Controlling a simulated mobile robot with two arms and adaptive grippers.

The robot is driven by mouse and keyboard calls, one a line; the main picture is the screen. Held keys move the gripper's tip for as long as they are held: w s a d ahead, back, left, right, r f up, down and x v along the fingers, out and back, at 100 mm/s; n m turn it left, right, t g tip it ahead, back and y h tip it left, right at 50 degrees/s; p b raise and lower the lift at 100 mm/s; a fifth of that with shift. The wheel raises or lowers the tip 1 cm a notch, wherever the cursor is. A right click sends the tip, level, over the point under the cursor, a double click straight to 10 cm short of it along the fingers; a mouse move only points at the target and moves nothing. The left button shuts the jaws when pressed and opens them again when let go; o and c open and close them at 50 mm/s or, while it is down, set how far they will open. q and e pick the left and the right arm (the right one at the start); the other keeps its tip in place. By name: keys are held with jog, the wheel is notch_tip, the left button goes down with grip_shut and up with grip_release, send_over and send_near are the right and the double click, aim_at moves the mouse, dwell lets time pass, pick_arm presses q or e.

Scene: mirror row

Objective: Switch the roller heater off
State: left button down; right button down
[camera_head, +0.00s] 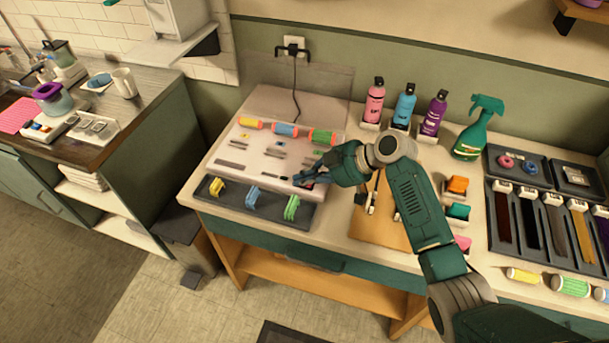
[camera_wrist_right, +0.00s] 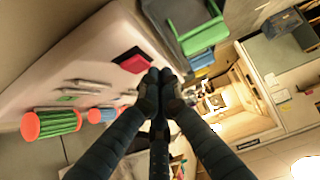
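The roller heater (camera_head: 232,170) is a pale, slanted box on the counter, with yellow (camera_head: 250,123), blue (camera_head: 285,130) and green (camera_head: 322,137) rollers along its back. A red and dark switch (camera_wrist_right: 132,60) shows near its edge in the right wrist view. My right gripper (camera_head: 301,180) is over the heater's front right corner. In the wrist view its fingertips (camera_wrist_right: 160,76) are together with nothing between them, close beside the switch; I cannot tell whether they touch it. In the head view the gripper partly covers that corner. My left gripper is not in view.
A dark tray (camera_head: 228,205) with coloured clips lies before the heater. The heater's cord runs to a wall socket (camera_head: 293,45). Bottles, a green spray bottle (camera_head: 475,130) and a wooden board (camera_head: 380,225) stand or lie to the right.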

jog(key=shift+w+a+f+h+b, duration=0.15)
jog(key=shift+f+h+b, duration=0.2)
jog(key=shift+b, duration=0.2)
jog(key=shift+a, duration=0.2)
jog(key=shift+w+r, duration=0.1)
